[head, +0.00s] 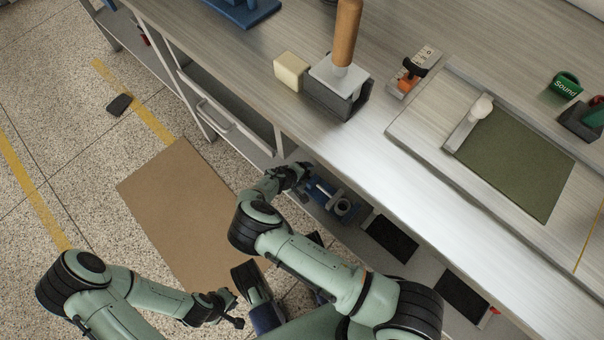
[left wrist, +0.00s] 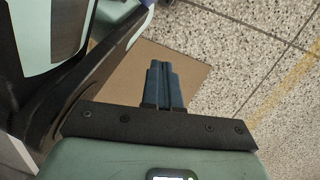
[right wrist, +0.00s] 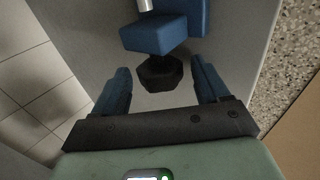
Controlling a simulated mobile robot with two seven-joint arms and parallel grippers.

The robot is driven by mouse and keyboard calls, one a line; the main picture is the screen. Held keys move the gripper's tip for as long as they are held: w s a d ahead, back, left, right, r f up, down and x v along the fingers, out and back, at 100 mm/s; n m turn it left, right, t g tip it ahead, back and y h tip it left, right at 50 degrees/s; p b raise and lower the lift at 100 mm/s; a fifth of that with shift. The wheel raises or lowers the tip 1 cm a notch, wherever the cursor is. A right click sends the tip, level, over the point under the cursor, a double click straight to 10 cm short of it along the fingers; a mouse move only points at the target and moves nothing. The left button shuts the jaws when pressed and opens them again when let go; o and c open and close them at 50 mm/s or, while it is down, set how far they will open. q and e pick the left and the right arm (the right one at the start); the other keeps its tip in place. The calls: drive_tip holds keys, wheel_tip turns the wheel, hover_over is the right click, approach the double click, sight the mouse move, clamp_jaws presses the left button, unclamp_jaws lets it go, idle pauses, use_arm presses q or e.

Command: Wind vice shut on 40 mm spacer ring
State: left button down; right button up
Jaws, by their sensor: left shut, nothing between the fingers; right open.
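A blue vice (head: 328,197) sits on the lower shelf under the bench; its blue body (right wrist: 155,33) also shows in the right wrist view. A black faceted knob (right wrist: 160,74) is at its near end, with a bright metal rod beyond. My right gripper (head: 300,172) is open, its two blue fingers (right wrist: 160,66) on either side of the knob with gaps showing. A round greyish part (head: 344,207) shows at the vice's far end; I cannot tell whether it is the spacer ring. My left gripper (head: 236,308) is shut and empty, over the floor; its fingers (left wrist: 162,66) are together.
The bench edge overhangs the shelf close to my right arm. Dark mats (head: 390,238) lie further along the shelf. On the bench stand a wooden-handled tool (head: 346,35), a cream block (head: 291,70) and a green mat (head: 515,160). A brown board (head: 180,210) lies on the floor.

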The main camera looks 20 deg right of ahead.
drive_tip(key=c, duration=1)
drive_tip(key=shift+a+f+h+b, duration=0.1)
drive_tip(key=shift+f+h+b, duration=0.15)
drive_tip(key=shift+h+b, duration=0.55)
drive_tip(key=shift+s+t, duration=0.1)
drive_tip(key=shift+t, duration=0.3)
use_arm(q)
drive_tip(key=s, duration=0.1)
drive_tip(key=s+f+g, duration=0.1)
drive_tip(key=s, duration=0.1)
drive_tip(key=shift+a+f, duration=0.15)
drive_tip(key=shift+f, duration=0.05)
use_arm(e)
drive_tip(key=shift+h, duration=0.6)
drive_tip(key=o, duration=1)
